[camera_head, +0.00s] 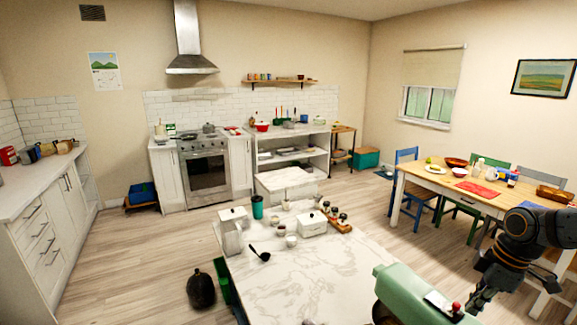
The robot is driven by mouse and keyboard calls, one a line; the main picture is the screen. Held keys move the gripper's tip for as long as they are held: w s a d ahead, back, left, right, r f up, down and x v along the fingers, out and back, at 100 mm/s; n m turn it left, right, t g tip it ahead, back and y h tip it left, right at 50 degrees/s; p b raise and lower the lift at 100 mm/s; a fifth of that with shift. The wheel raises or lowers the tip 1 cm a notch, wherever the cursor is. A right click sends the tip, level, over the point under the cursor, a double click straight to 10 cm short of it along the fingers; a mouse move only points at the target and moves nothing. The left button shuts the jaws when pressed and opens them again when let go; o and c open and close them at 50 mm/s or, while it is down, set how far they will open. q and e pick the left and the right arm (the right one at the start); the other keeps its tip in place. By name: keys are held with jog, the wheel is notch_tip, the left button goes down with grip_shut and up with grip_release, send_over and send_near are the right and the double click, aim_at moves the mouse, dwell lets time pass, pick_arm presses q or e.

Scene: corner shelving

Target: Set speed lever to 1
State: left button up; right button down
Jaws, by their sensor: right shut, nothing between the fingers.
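A mint-green rounded appliance (400,290), which looks like a stand mixer, stands at the near right edge of the marble-topped island. A small lever with a red knob (456,307) shows on its right side, by a pale plate (438,302). I cannot read the lever's setting or any numbers. My right gripper (474,304) comes in from the right, shut and empty, its fingertips pointing down just right of the red knob. Whether they touch it I cannot tell. The appliance's lower part is cut off by the picture's bottom edge. My left gripper is not in view.
The marble island (300,272) is bare near the appliance. White canisters (312,223), small jars and a black ladle (260,253) stand or lie toward its far end. A wooden dining table (450,184) with dishes and chairs is at the right, behind my right arm.

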aim_at(455, 302)
jog(key=shift+w+a+b, duration=0.25)
jog(key=shift+w+b, duration=0.25)
jog(key=shift+b, duration=0.05)
jog(key=shift+w+a+b, duration=0.25)
jog(key=shift+w+b, duration=0.25)
dwell(0.4)
jog(key=shift+w+a+b, duration=0.2)
jog(key=shift+w+a, duration=0.1)
jog(key=shift+w, duration=0.2)
jog(key=shift+w+a+b, duration=0.15)
jog(key=shift+w+a, duration=0.1)
jog(key=shift+w, duration=0.25)
dwell(0.6)
jog(key=shift+s+d, duration=0.1)
jog(key=shift+s, duration=0.05)
jog(key=shift+s+d, duration=0.1)
jog(key=shift+s, duration=0.15)
jog(key=shift+r, duration=0.1)
notch_tip(455, 302, up, 5)
jog(key=p, duration=0.5)
dwell(0.4)
